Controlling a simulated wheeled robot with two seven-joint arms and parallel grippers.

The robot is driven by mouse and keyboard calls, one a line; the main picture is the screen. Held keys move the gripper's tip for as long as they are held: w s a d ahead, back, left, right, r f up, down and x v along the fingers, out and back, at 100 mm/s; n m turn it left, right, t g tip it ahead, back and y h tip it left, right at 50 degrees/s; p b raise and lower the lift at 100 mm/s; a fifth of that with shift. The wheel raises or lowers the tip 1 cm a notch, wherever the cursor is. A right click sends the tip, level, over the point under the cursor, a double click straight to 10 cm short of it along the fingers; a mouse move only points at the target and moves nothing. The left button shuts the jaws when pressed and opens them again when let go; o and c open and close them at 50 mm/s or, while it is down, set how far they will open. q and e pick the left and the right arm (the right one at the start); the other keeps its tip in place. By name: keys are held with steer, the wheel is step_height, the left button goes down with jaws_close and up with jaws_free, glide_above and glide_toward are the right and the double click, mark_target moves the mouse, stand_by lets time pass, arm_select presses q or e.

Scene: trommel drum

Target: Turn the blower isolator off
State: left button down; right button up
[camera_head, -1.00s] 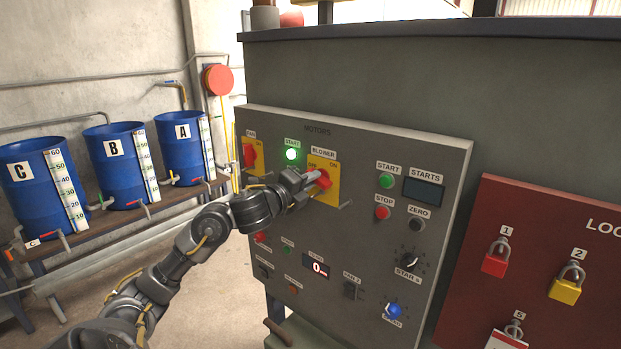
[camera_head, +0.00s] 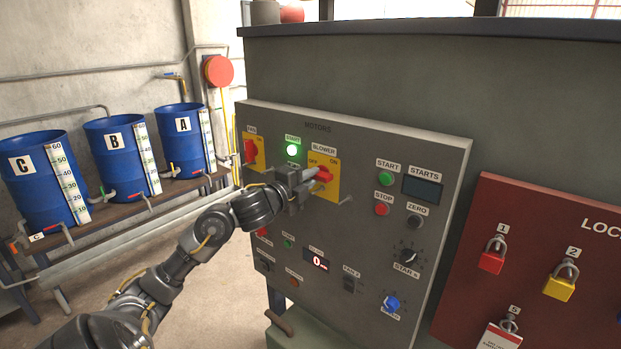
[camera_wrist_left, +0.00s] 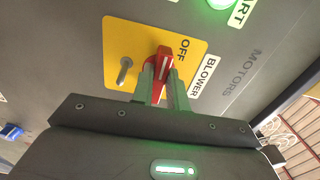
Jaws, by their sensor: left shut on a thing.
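The blower isolator (camera_head: 324,173) is a red rotary handle on a yellow plate (camera_head: 331,190) marked OFF and ON, under a BLOWER label on the grey motors panel. In the left wrist view the red handle (camera_wrist_left: 162,70) stands between the two fingers, its white line near the OFF word. My left gripper (camera_head: 311,183) is shut on the handle; it also shows in the left wrist view (camera_wrist_left: 160,88). A small metal peg (camera_wrist_left: 124,71) sticks out of the yellow plate beside the handle. My right gripper is not in view.
A green START lamp (camera_head: 292,150) glows left of the isolator. Another red isolator (camera_head: 250,150) sits at the panel's left edge. Start and stop buttons, knobs and a display (camera_head: 422,189) are right. A red lock board (camera_head: 540,250) stands at far right.

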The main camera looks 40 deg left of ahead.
arm_select(q)
steer(key=c, duration=1.5)
jaws_free()
steer(key=shift+o, duration=0.6)
steer(key=s+b, duration=0.2)
steer(key=s, duration=0.9)
steer(key=shift+b, duration=0.35)
steer(key=shift+w+d, duration=0.1)
